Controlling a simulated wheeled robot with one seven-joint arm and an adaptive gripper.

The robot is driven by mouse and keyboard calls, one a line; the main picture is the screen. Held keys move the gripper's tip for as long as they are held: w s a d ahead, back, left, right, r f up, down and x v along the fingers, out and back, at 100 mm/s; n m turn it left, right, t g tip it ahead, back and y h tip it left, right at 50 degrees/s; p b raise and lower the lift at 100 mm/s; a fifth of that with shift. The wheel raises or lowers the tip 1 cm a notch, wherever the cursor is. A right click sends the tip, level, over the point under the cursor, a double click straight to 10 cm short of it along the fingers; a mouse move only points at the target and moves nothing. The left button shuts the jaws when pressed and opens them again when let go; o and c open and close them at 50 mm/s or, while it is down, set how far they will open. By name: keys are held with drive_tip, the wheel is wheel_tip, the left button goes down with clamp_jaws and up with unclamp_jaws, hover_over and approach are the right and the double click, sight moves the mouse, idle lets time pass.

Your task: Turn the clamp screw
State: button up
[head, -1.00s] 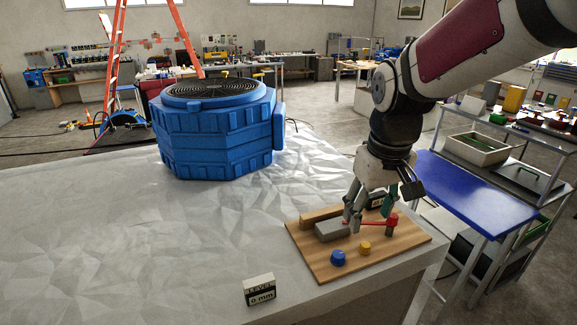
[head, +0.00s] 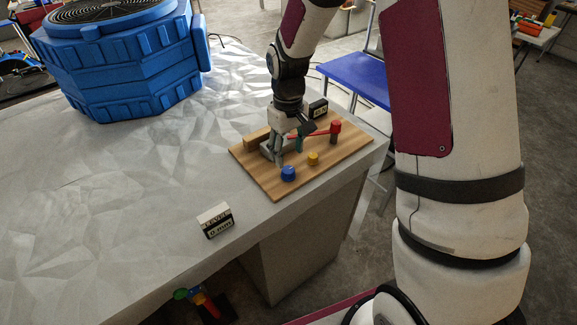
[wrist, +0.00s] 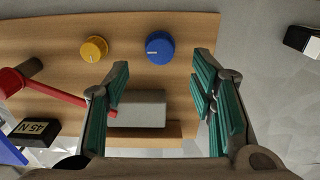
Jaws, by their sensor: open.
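A wooden board (head: 320,171) on the table carries a blue knob (head: 288,173), a yellow knob (head: 313,159) and a red post (head: 335,131) with a long red rod. I cannot tell which part is the clamp screw. A grey block (wrist: 137,108) sits by a wooden bar (wrist: 150,131). My gripper (head: 290,158) is open and points down over the block, close behind the blue knob. In the wrist view, the blue knob (wrist: 160,48) lies beyond the fingertips, between their lines, and the yellow knob (wrist: 94,48) lies to the left. The red rod (wrist: 55,93) reaches the left finger's area.
A "0 mm" sign (head: 215,220) stands on the table left of the board. A "45 N" sign (wrist: 38,130) stands at the board's back. A blue octagonal machine (head: 120,68) stands at the back left. The crumpled light tabletop (head: 120,190) is otherwise clear.

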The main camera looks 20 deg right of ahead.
sight(288, 169)
wheel_tip(288, 169, down, 7)
drive_tip(key=shift+r+p, duration=0.2)
drive_tip(key=shift+p, duration=0.15)
drive_tip(key=c, duration=1.1)
